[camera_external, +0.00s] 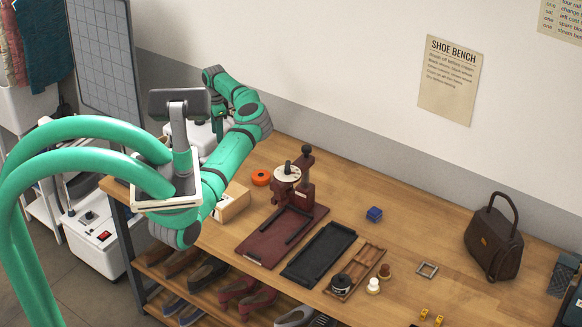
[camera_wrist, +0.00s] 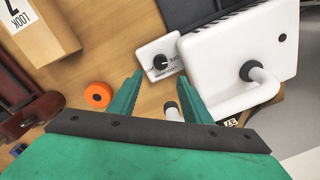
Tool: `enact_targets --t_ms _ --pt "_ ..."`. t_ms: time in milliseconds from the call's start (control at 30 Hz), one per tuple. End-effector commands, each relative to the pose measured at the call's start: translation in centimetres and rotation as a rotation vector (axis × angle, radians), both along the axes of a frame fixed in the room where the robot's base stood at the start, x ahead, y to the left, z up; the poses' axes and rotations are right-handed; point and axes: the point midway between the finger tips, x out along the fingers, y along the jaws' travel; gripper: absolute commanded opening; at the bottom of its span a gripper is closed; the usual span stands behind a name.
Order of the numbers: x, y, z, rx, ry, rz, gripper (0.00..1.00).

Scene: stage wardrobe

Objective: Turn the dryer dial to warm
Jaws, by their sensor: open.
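The dryer (camera_wrist: 215,48) is a white box with a curved white pipe, at the upper right of the wrist view. In the external view it (camera_external: 203,138) is partly hidden behind my arm. Beside it in the wrist view is a small white panel (camera_wrist: 147,52) with a round black dial (camera_wrist: 160,62). Lettering surrounds the dial but is too small to read surely, and its exact setting is unclear. My gripper (camera_wrist: 158,86) is open and empty, its green fingers spread just short of the dial. In the external view my gripper (camera_external: 218,126) hangs beside the dryer, partly hidden.
An orange ring (camera_wrist: 98,95) lies left of my fingers. A cardboard box (camera_wrist: 38,38) stands at the upper left. A dark red press (camera_external: 287,225) and a black tray (camera_external: 320,254) occupy mid-bench. A brown handbag (camera_external: 493,245) stands at right. Bare wood lies between panel and ring.

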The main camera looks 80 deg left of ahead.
Motion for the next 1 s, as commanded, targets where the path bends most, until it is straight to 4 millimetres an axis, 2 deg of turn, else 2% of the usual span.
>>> enact_targets --t_ms 300,500,700,967,1000 --pt "-0.2 0.2 -5.7 -0.002 0.004 -0.002 0.44" --pt "-0.2 0.4 -8.3 -0.001 0.004 -0.002 0.44" --pt "-0.2 0.5 -9.4 0.001 0.004 -0.002 0.44" --pt "-0.2 0.5 -9.5 0.001 0.004 -0.003 0.44" --pt "-0.2 0.5 -9.5 0.001 0.004 -0.003 0.39"
